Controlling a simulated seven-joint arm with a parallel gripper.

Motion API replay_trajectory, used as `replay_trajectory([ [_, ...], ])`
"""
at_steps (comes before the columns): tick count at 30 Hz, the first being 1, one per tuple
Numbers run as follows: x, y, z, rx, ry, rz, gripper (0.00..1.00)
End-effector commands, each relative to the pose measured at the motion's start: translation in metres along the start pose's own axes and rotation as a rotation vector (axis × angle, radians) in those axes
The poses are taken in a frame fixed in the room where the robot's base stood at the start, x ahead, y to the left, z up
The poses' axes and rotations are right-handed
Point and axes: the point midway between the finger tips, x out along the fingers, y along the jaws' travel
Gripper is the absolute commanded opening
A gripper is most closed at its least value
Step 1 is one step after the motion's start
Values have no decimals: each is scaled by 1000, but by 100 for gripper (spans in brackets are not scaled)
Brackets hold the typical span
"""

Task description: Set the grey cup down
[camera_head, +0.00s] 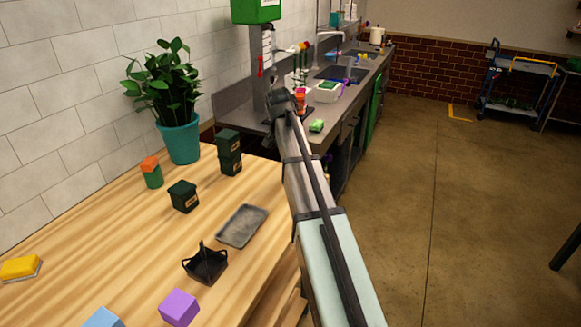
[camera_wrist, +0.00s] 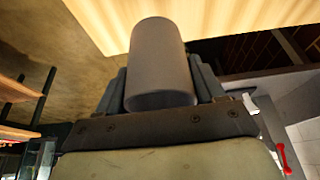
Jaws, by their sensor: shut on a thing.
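The grey cup (camera_wrist: 160,60) is a plain cylinder in the middle of the wrist view. My gripper (camera_wrist: 161,82) is shut on it, with a finger on each side. Pale wood shows beyond the cup at the top of the wrist view; the gap between them cannot be judged. In the head view my arm reaches up from the bottom right, past the wooden table's right edge. I cannot make out the cup or the fingers there.
The wooden table (camera_head: 110,235) holds a plant in a teal pot (camera_head: 180,140), dark green boxes (camera_head: 184,196), a grey tray (camera_head: 242,226), a black basket (camera_head: 205,265), a purple block (camera_head: 179,307) and a yellow sponge (camera_head: 20,268). Bare wood lies at the left middle. A counter (camera_head: 350,100) stands behind.

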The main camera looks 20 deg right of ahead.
Motion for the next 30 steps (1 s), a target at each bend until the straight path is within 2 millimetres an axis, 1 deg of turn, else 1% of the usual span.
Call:
replay_trajectory([
  [1, 8, 1, 5, 0, -1, 1, 34],
  [3, 18, 1, 8, 0, 0, 1, 34],
  [11, 35, 0, 15, 0, 0, 0, 34],
  [18, 59, 0, 25, 0, 0, 0, 34],
  [30, 63, 0, 26, 1, 1, 0, 34],
])
